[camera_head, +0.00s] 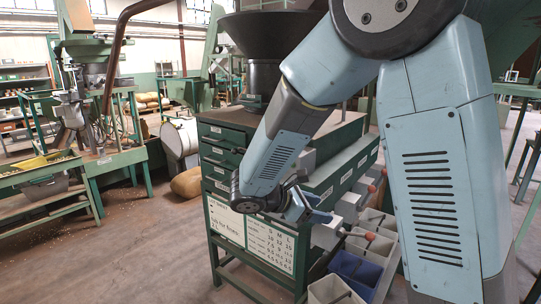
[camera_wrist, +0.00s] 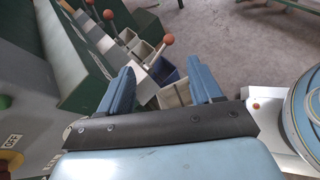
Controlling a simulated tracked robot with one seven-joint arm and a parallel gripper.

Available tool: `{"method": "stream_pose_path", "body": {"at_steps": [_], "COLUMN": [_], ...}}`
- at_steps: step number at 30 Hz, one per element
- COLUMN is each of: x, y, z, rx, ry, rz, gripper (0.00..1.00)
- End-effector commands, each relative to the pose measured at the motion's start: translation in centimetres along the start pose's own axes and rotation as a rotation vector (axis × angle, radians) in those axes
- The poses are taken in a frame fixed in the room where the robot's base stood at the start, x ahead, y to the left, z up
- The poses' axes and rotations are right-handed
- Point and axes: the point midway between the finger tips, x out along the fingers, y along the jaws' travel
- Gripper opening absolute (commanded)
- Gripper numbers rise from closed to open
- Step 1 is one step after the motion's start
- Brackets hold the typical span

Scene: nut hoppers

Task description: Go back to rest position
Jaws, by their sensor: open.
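My gripper (camera_wrist: 163,92) is open in the wrist view, with its two blue fingers apart. No object shows held between them; bins lie in view beyond the gap. In the head view my gripper (camera_head: 312,200) is small and partly hidden beside my arm, at the front right corner of the green cabinet (camera_head: 222,172). My arm is bent, reaching down from the top right of the head view toward the cabinet.
Several grey bins (camera_head: 335,290) and a blue bin (camera_head: 354,272) stand beside the cabinet, below levers with orange knobs (camera_wrist: 167,39). A black hopper (camera_head: 268,40) stands on top. A green workbench (camera_head: 110,158) is at left. Open floor (camera_head: 150,240) lies between them.

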Motion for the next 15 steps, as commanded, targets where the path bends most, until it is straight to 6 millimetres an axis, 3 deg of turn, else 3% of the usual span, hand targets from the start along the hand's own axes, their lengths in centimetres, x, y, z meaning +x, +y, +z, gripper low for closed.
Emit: {"method": "stream_pose_path", "body": {"at_steps": [1,6,15], "x": [0.6,2.0,2.8], "y": [-0.9,-4.0,-9.4], "z": [1.4,4.7,9.2], "rx": [0.064,0.267,0.649], "ry": [0.039,0.164,0.371], "rz": [-0.040,-0.170,-0.373], "gripper": [0.64,0.64,0.64]}}
